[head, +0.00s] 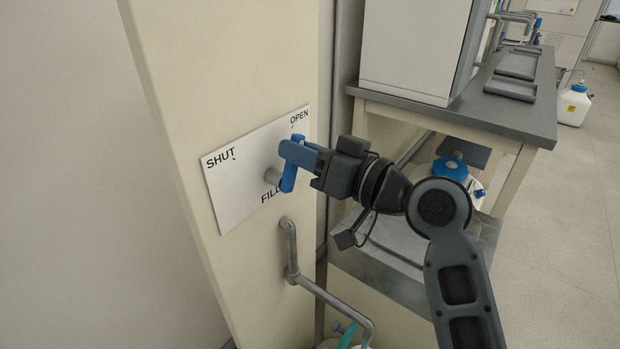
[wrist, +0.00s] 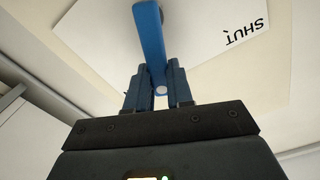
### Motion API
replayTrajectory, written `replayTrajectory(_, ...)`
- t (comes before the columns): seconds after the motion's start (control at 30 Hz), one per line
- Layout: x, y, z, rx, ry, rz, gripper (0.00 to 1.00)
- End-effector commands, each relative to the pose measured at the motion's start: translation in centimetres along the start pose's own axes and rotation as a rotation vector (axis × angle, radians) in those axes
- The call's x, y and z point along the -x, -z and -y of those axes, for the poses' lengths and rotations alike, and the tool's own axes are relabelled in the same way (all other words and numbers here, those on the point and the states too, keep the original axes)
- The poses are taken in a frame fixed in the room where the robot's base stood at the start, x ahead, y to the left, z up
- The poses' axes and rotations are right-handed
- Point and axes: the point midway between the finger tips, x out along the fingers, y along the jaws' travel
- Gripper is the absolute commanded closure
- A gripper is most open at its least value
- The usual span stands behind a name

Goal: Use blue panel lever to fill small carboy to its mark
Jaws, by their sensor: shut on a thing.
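The blue lever (head: 289,180) is mounted on a grey stub on a white panel (head: 232,200) marked SHUT, OPEN and FILL. Its free end points up toward the OPEN mark. My gripper (head: 305,155) is shut on the lever near its upper end. The wrist view shows the blue lever (wrist: 150,40) running between the two fingers (wrist: 160,88). A container (head: 347,329), partly cut off at the bottom edge of the head view, sits by the lower end of the bent pipe. Its mark and liquid level are not visible, and I cannot tell if it is the small carboy.
The grey bent pipe (head: 320,291) comes out of the cream column (head: 190,60) below the panel. At right, a blue-capped container (head: 450,168) stands under a grey-topped bench (head: 500,108). A white carboy (head: 573,106) stands on the floor farther back.

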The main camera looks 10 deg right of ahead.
Motion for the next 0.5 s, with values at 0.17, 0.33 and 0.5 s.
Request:
replayTrajectory(0.17, -1.2, -0.5, 1.2, 0.186, 0.01, -0.003, 1.0)
replayTrajectory(0.33, -1.2, -0.7, 2.1, 0.347, 0.011, -0.004, 1.0)
replayTrajectory(0.5, -1.2, -1.0, 2.9, 0.509, 0.011, -0.006, 1.0)
